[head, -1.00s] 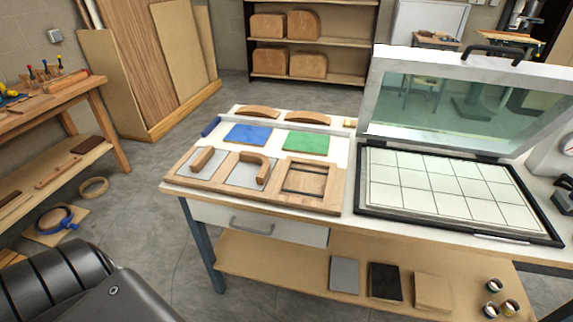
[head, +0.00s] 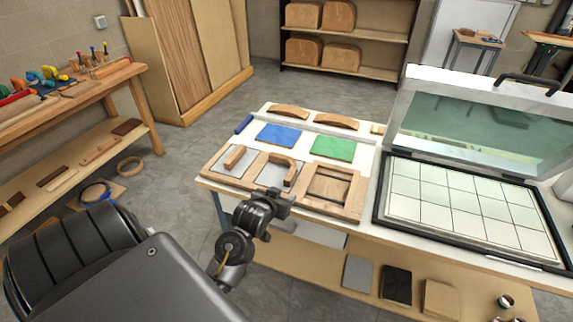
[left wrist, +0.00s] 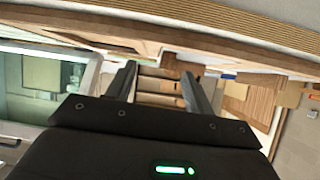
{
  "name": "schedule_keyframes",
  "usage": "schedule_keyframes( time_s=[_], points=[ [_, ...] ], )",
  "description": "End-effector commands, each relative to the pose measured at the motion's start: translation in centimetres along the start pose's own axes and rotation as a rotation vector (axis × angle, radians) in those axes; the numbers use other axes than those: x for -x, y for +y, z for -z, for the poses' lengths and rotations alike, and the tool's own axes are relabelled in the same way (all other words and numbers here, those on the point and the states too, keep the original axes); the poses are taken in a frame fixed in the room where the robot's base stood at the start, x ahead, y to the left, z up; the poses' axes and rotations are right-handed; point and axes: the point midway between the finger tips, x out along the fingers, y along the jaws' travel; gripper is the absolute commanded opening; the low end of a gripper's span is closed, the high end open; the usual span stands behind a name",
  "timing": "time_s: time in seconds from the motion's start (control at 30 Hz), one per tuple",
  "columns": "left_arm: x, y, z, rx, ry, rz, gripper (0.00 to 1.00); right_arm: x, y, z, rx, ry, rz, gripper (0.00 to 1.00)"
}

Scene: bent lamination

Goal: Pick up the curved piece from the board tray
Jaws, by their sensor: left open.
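The wooden board tray (head: 330,207) lies at the front left of the white bench, with three compartments side by side. A curved wooden piece (head: 290,175) stands in the middle compartment, and a straighter-looking wooden piece (head: 234,157) stands in the left one. The right compartment holds dark strips and no curved piece. My left gripper (head: 280,201) is in front of the tray's near edge, apart from the curved piece. In the left wrist view its two fingers (left wrist: 158,72) are spread, with nothing clearly held between them. My right gripper is not seen.
A blue sheet (head: 278,135) and a green sheet (head: 333,148) lie behind the tray. Two arched wooden pieces (head: 337,122) lie at the back. A press with a raised lid (head: 470,100) and gridded bed (head: 460,205) stands at right. A tool bench (head: 70,102) is at far left.

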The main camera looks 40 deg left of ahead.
Motion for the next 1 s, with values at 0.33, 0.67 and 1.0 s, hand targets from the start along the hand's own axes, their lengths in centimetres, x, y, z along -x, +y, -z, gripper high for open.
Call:
schedule_keyframes(
  time_s=[0.33, 0.67, 1.0],
  points=[
    [-2.3, -2.0, 3.2, 0.061, 0.109, 0.038, 0.53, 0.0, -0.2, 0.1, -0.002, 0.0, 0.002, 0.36],
    [-6.8, -2.1, 3.8, 0.06, 0.106, 0.037, 0.53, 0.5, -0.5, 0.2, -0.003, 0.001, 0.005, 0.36],
    [-8.3, -2.2, 4.2, 0.06, 0.107, 0.037, 0.53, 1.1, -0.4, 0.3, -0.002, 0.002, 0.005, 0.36]
  ],
)
